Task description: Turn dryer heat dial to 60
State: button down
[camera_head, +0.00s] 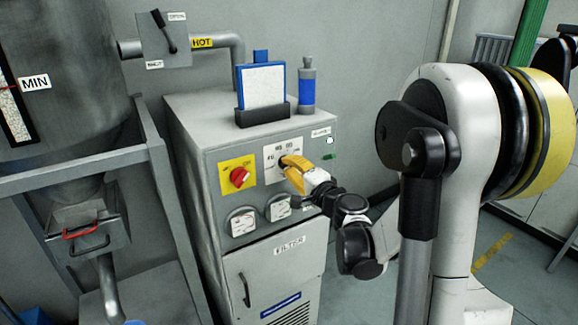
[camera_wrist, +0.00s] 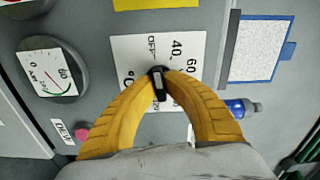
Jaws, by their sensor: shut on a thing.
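The heat dial is a small black knob (camera_wrist: 158,86) on a white scale plate (camera_wrist: 125,52) marked OFF, 40 and 60; other marks are hidden behind my fingers. My gripper (camera_wrist: 158,72) has its yellow fingers closed around the knob from both sides. The knob carries a pale stripe, but I cannot tell which end points at the scale. In the head view my gripper (camera_head: 293,168) reaches the plate (camera_head: 284,149) on the upper front of the grey dryer cabinet (camera_head: 211,150) and hides the knob there.
A red rotary switch on a yellow plate (camera_head: 238,176) sits left of the dial. Two gauges (camera_head: 243,222) lie below. A blue-framed filter panel (camera_head: 262,86) and a blue bottle-like part (camera_head: 307,85) stand on the cabinet top. A metal stand (camera_head: 160,185) is at left.

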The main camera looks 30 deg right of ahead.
jog(key=m, duration=0.4)
jog(key=shift+b, duration=0.3)
jog(key=m, duration=0.7)
jog(key=shift+b, duration=0.4)
jog(key=shift+w+m, duration=0.1)
jog(key=shift+m, duration=2)
jog(key=c, duration=1.5)
grip_release()
